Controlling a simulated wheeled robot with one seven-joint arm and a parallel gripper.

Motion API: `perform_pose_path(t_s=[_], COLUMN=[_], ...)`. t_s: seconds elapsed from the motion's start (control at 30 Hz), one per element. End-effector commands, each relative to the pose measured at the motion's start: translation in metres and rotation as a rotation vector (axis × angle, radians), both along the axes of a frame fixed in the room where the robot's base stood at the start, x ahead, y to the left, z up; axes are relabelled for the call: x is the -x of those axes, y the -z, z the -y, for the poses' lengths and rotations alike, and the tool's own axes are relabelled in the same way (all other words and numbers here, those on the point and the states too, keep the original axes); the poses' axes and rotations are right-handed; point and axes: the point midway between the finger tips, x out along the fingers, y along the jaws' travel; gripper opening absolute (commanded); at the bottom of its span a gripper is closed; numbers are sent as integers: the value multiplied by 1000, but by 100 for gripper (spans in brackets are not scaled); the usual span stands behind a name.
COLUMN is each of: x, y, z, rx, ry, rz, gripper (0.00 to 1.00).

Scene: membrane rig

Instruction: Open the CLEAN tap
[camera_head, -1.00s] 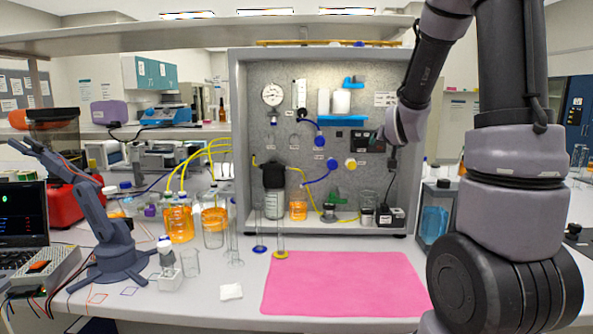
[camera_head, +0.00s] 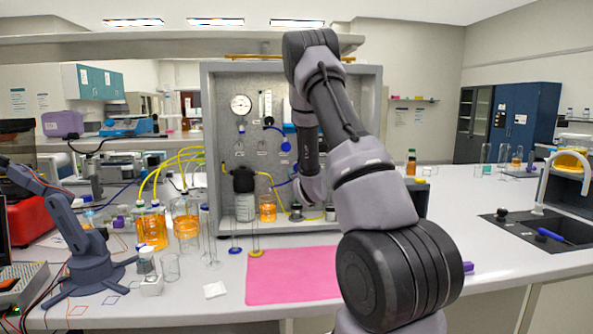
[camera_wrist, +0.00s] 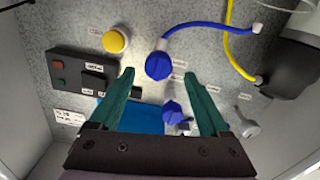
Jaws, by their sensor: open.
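My gripper (camera_wrist: 158,76) is open, its two green fingers spread and pointing at the grey rig panel. One blue tap knob (camera_wrist: 158,65) with a blue tube shows between the fingertips, with nothing gripped. A yellow knob (camera_wrist: 116,40) is beyond the left finger. The small labels are too blurred to read, so I cannot tell which knob is marked CLEAN. In the head view my arm hides the gripper and the panel's right part.
A black switch box (camera_wrist: 88,76) and a blue shelf (camera_wrist: 143,117) are close to the left finger. A yellow tube (camera_wrist: 230,45) and a dark-capped bottle (camera_wrist: 292,68) are at right. Glassware and a pink mat (camera_head: 292,275) are on the bench below.

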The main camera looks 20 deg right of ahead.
Motion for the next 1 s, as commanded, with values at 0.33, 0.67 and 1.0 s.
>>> perform_pose_path(t_s=[0.33, 0.67, 1.0], x=[-42, -45, -44], y=[0, 0, 0], z=[12, 13, 13], rx=[0, 0, 3], ry=[0, 0, 0], rz=[0, 0, -1], gripper=[80, 76, 0])
